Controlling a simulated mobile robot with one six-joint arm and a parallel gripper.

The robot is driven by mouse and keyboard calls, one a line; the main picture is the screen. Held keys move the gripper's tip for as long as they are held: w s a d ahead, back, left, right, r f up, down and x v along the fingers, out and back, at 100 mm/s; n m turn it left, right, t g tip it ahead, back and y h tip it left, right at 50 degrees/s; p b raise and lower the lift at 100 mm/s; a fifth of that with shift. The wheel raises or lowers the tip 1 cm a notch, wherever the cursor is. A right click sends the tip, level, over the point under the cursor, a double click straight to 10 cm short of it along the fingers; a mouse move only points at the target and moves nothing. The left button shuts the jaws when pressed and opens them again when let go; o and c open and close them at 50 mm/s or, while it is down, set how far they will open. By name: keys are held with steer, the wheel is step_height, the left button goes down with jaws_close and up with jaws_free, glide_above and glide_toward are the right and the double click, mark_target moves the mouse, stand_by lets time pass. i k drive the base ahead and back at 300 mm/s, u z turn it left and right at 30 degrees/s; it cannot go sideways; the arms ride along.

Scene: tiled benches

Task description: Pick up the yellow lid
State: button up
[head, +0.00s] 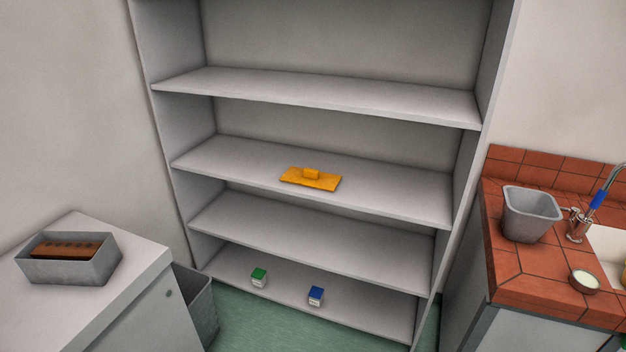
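The yellow lid (312,181) is a flat orange-yellow rectangle with a small block handle on top. It lies flat, handle up, near the front edge of a middle shelf in the grey shelf unit, seen in the head view. Nothing covers it. My gripper is not in view.
Below, a green-topped box (259,277) and a blue-topped box (316,296) stand on the lowest shelf. A grey box (70,270) sits on the left cabinet, with a bin (197,303) beside it. A grey tub (530,215) and a bowl (584,281) stand on the red-tiled bench.

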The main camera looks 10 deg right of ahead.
mark_target(308, 177)
steer(key=z, duration=0.55)
steer(key=i, duration=1.05)
steer(key=z, duration=0.2)
steer(key=k, duration=0.2)
steer(key=u, duration=2.95)
